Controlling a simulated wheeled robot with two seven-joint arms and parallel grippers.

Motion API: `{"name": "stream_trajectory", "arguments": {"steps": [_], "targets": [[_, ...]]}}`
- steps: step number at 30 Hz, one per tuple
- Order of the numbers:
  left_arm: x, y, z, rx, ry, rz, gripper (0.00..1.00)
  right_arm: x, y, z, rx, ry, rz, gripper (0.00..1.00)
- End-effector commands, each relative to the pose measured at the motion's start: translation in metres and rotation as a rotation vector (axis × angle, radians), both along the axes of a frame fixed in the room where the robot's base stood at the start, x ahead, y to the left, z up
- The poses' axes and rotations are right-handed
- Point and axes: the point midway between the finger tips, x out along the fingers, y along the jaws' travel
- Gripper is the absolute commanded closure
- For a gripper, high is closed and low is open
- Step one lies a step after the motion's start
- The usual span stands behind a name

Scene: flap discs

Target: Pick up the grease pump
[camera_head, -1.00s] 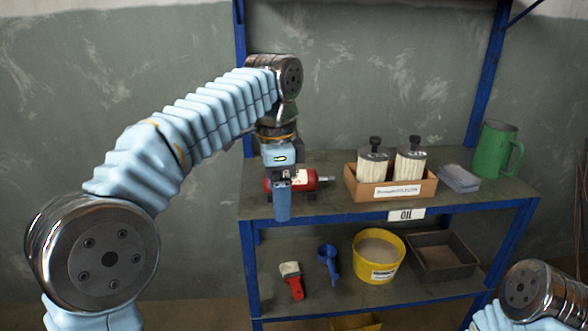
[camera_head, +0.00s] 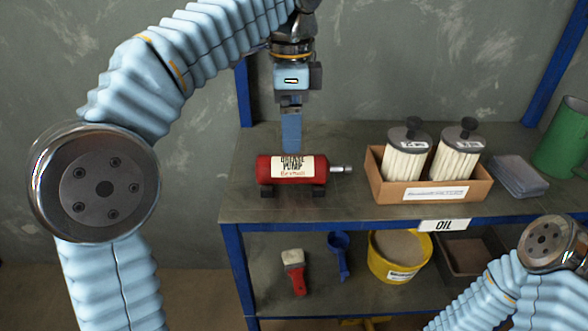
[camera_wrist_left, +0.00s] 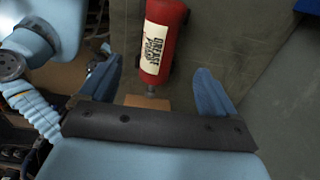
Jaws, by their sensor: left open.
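The grease pump (camera_head: 292,169) is a red cylinder with a white label and a metal nozzle pointing right. It lies on small dark supports on the upper shelf. My left gripper (camera_head: 291,148) hangs just above or behind the pump's middle, with its fingers pointing down; I cannot tell whether they touch. In the left wrist view the pump (camera_wrist_left: 158,45) lies ahead between the two open blue fingers (camera_wrist_left: 158,70), with room on both sides. Nothing is held. My right gripper is out of view; only part of my right arm shows at lower right.
A cardboard box (camera_head: 437,193) with two filter-like canisters stands right of the pump. A stack of clear sheets (camera_head: 519,175) and a green jug (camera_head: 565,140) are further right. The lower shelf holds a brush (camera_head: 294,270), a blue scoop (camera_head: 340,255) and a yellow bucket (camera_head: 388,262).

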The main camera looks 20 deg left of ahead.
Motion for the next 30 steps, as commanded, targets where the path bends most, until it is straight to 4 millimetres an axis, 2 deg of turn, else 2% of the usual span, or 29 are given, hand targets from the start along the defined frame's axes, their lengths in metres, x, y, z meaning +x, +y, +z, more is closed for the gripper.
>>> {"name": "stream_trajectory", "arguments": {"steps": [1,3,11,18,22,28,30], "targets": [[-0.001,0.000,-0.017,0.001,0.002,-0.001,0.10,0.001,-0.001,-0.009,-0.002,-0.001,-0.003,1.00],[-0.001,0.000,-0.029,0.000,0.002,-0.002,0.10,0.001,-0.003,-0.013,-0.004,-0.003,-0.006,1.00],[0.000,-0.001,-0.053,0.000,0.001,-0.002,0.10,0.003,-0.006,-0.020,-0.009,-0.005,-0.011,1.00],[-0.001,-0.001,-0.090,0.000,0.002,-0.001,0.10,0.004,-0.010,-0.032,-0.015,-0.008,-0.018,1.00],[-0.001,-0.001,-0.098,0.000,0.001,-0.001,0.10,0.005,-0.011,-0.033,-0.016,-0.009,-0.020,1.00],[-0.001,-0.001,-0.098,0.000,0.001,-0.001,0.10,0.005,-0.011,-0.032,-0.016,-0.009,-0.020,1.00],[-0.001,-0.001,-0.098,0.000,0.001,-0.001,0.21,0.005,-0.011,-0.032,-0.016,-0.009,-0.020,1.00]]}}
